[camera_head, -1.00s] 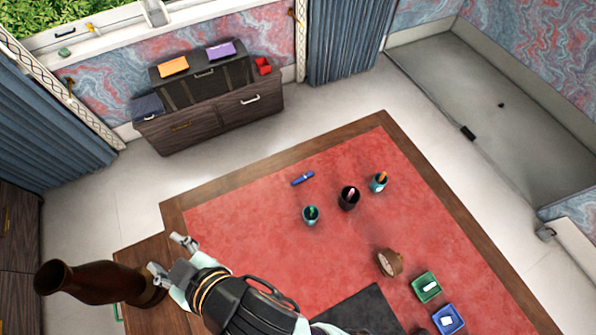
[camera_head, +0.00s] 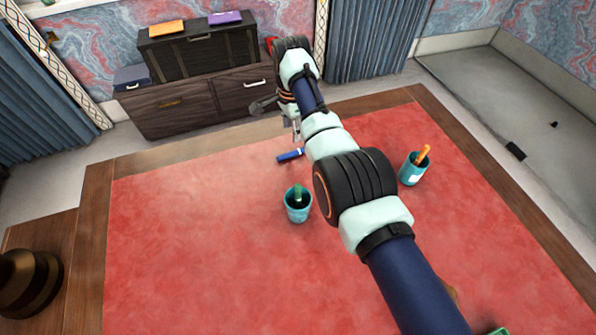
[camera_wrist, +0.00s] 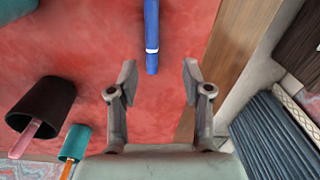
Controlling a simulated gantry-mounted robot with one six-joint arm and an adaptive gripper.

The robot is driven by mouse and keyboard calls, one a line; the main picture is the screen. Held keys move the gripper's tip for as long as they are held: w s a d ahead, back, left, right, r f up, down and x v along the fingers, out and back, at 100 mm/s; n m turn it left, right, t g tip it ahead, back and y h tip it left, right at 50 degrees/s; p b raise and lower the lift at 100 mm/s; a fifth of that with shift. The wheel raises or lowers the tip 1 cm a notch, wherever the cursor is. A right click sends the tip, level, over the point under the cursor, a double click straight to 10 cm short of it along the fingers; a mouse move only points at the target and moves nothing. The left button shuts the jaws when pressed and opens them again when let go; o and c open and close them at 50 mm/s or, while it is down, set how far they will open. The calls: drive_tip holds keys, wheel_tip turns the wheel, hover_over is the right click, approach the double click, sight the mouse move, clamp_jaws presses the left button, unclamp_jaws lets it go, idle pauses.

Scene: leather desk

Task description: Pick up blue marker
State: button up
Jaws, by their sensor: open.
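The blue marker (camera_head: 290,155) lies flat on the red desk top near its far edge. In the wrist view the marker (camera_wrist: 152,35) shows as a blue barrel with a white band, its end just beyond the fingertips and roughly midway between them. My gripper (camera_wrist: 158,82) is open and empty, with its two grey fingers spread apart. In the head view my gripper (camera_head: 293,130) is small and partly hidden by my arm, close to the marker's right end. The height of the fingers above the desk is hard to tell.
A teal cup with a green item (camera_head: 298,208) stands in front of the marker. A teal cup with an orange item (camera_head: 415,170) stands to the right. A black cup (camera_wrist: 40,105) shows in the wrist view. The desk's wooden border (camera_wrist: 228,50) runs close beside the marker.

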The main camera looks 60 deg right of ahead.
sight(297, 151)
drive_tip(key=shift+s+d+f+m, duration=0.3)
drive_tip(key=shift+s+f, duration=0.25)
drive_tip(key=shift+s, duration=0.1)
drive_tip(key=shift+s+r, duration=0.1)
drive_tip(key=shift+r, duration=0.05)
wheel_tip(297, 151, down, 2)
drive_tip(key=shift+a+f+b, duration=0.1)
drive_tip(key=shift+f+b, duration=0.15)
drive_tip(key=shift+b, duration=0.4)
wheel_tip(297, 151, down, 6)
drive_tip(key=b, duration=0.3)
drive_tip(key=shift+a+r, duration=0.1)
drive_tip(key=shift+r, duration=0.25)
clamp_jaws()
